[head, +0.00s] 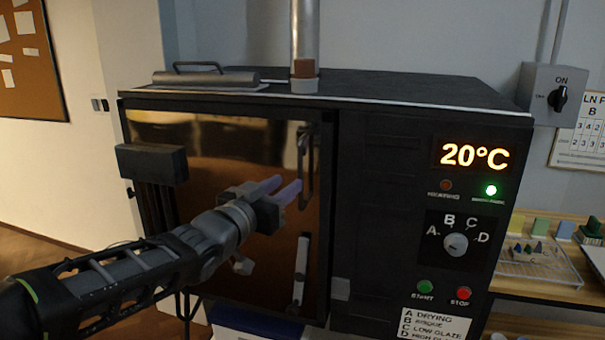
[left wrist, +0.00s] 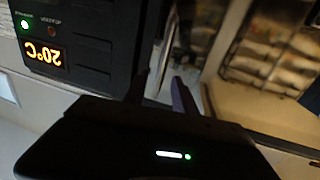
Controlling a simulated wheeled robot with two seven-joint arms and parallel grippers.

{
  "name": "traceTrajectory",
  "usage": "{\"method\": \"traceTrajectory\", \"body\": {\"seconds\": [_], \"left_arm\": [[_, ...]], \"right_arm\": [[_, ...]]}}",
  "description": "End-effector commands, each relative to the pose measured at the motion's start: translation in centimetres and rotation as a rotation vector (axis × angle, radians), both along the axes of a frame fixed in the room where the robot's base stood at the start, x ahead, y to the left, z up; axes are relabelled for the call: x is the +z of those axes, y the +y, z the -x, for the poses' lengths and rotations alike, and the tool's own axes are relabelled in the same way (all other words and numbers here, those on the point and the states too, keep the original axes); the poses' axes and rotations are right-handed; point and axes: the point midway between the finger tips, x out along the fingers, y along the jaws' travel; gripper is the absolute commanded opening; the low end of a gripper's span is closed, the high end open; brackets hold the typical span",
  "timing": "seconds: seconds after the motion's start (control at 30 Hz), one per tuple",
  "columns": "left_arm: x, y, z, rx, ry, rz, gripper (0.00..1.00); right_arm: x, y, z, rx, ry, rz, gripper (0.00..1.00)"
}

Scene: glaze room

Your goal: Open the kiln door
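The kiln (head: 385,200) is a dark box with a lit 20°C display, which also shows upside down in the left wrist view (left wrist: 45,56). Its door (head: 225,160) has a shiny bronze face on the left and looks shut. A dark upright handle (head: 304,165) is on the door's right side. My left gripper (head: 286,187) is in front of the door, its fingers pointing at the lower part of the handle. In the left wrist view its fingers (left wrist: 163,88) stand apart, with nothing clearly held between them. Contact with the handle cannot be told. My right gripper is not in view.
A dark block (head: 152,163) sticks out at the kiln's left edge. A dial (head: 455,244) and start and stop buttons are on the right panel. A wooden shelf (head: 535,290) with small samples stands at right. The floor at left is clear.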

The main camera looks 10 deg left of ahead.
Motion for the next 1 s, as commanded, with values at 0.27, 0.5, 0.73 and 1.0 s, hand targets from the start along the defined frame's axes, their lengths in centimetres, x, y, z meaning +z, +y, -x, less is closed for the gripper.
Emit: {"method": "traceTrajectory", "body": {"seconds": [0.27,0.5,0.73,1.0], "left_arm": [[0.0,-0.9,-3.3,-0.002,0.002,0.005,0.33],[0.0,-1.7,-6.5,0.0,0.003,0.003,0.33],[-0.1,-1.9,-7.3,0.001,0.001,0.001,0.33],[0.0,-1.9,-7.3,0.001,0.001,0.002,0.24]], "right_arm": [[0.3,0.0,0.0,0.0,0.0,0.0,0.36],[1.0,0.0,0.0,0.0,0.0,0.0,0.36],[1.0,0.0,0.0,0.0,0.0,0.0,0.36],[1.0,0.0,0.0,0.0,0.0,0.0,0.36]]}}
